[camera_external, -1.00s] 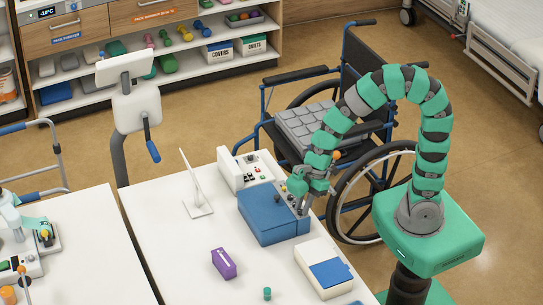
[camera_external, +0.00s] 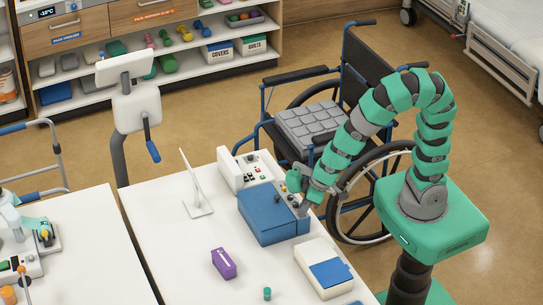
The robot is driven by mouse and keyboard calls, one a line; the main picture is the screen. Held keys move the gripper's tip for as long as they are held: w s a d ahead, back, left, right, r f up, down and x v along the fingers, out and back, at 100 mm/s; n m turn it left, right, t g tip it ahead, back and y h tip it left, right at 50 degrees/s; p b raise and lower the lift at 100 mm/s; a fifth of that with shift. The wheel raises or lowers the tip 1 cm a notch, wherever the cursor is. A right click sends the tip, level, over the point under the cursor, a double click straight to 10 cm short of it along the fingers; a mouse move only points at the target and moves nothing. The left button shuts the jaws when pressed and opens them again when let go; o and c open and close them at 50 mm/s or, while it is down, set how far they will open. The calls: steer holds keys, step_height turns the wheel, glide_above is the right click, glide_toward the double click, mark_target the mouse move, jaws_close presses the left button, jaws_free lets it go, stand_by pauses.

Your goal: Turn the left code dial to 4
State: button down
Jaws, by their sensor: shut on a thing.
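The blue box (camera_external: 262,218) stands on the white table near its right edge. Its grey panel (camera_external: 284,192) on the right side carries small dark knobs, partly hidden by my gripper. My gripper (camera_external: 303,207) is at the right end of this panel, shut on a code dial. The dial itself is hidden by the fingers and too small to read, so I cannot tell which dial it is or what number it shows.
A white device with buttons (camera_external: 238,172) stands behind the blue box. A white-and-blue box (camera_external: 324,268), a purple box (camera_external: 223,263) and a small green item (camera_external: 267,294) are in front. A wheelchair (camera_external: 330,110) stands close behind my arm.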

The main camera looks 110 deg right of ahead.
steer(key=m+g+p, duration=0.1)
steer(key=m+p, duration=0.2)
steer(key=m+g+h+p, duration=0.1)
steer(key=m+p, duration=0.2)
steer(key=p, duration=0.1)
steer(key=shift+w+a+r, duration=0.2)
steer(key=m+p, duration=0.2)
steer(key=m+g+h+p, duration=0.1)
steer(key=m+p, duration=0.1)
steer(key=m, duration=0.1)
steer(key=shift+w+f+g, duration=0.1)
steer(key=shift+w+g, duration=0.1)
steer(key=shift+g, duration=0.1)
steer(key=m, duration=0.1)
steer(key=m+g, duration=0.1)
steer(key=shift+w+f+m, duration=0.15)
steer(key=shift+w+m, duration=0.05)
steer(key=shift+m, duration=0.1)
steer(key=m+g+b, duration=0.1)
steer(key=m, duration=0.1)
steer(key=shift+w+f+m+y+b, duration=0.1)
steer(key=shift+f+m+y+b, duration=0.05)
steer(key=shift+m+y+b, duration=0.2)
steer(key=shift+d+m+g+y+b, duration=0.1)
steer(key=shift+m+g+y+b, duration=0.4)
steer(key=shift+m+b, duration=1.2)
steer(key=shift+m, duration=0.35)
steer(key=shift+w, duration=0.1)
steer(key=c, duration=1.6)
jaws_free()
